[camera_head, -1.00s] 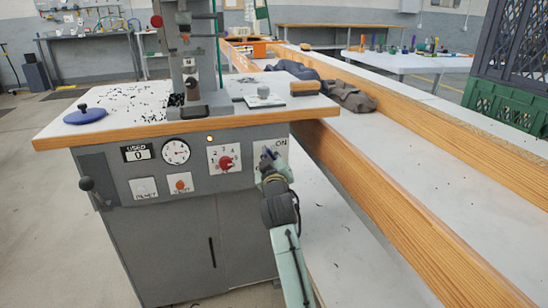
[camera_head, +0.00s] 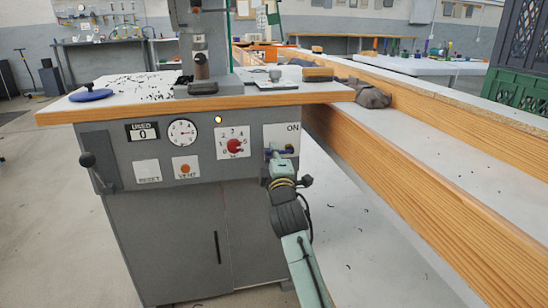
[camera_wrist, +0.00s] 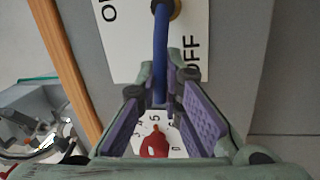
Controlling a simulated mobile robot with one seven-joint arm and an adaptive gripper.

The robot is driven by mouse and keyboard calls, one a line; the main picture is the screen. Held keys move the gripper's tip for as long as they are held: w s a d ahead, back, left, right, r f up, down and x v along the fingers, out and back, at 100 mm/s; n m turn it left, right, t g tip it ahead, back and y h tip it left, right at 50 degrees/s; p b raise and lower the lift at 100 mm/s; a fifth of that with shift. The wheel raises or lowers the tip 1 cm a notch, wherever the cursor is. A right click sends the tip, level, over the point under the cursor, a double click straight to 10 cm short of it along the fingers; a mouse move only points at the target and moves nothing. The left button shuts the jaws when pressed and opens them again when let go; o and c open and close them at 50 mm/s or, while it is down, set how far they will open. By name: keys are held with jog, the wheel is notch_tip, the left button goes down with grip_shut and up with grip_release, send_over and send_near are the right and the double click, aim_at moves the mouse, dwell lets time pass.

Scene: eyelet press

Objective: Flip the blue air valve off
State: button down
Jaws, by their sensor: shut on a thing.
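The blue air valve handle (camera_wrist: 161,45) runs down from a brass pivot (camera_wrist: 176,9) in the wrist view. Its end lies between the fingertips of my gripper (camera_wrist: 166,82), which is shut on it. The valve's white plate shows OFF (camera_wrist: 193,58) to the right of the handle and part of ON at the upper left. In the head view the blue handle (camera_head: 286,151) lies roughly level below the ON label (camera_head: 293,127). My gripper (camera_head: 271,154) is at its left end and hides part of the plate, including OFF.
The grey press cabinet (camera_head: 165,225) carries a red dial (camera_head: 235,146) left of the valve, a gauge (camera_head: 183,133) and a VENT button (camera_head: 185,168). The wooden table edge (camera_head: 200,106) is above. A long wood-edged bench (camera_head: 400,165) runs close on the right.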

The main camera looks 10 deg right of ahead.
jog(key=shift+f+n+b, duration=0.4)
jog(key=shift+n+b, duration=0.15)
jog(key=shift+n, duration=0.35)
jog(key=c, duration=1.7)
grip_release()
notch_tip(320, 180, up, 10)
jog(key=shift+c, duration=0.4)
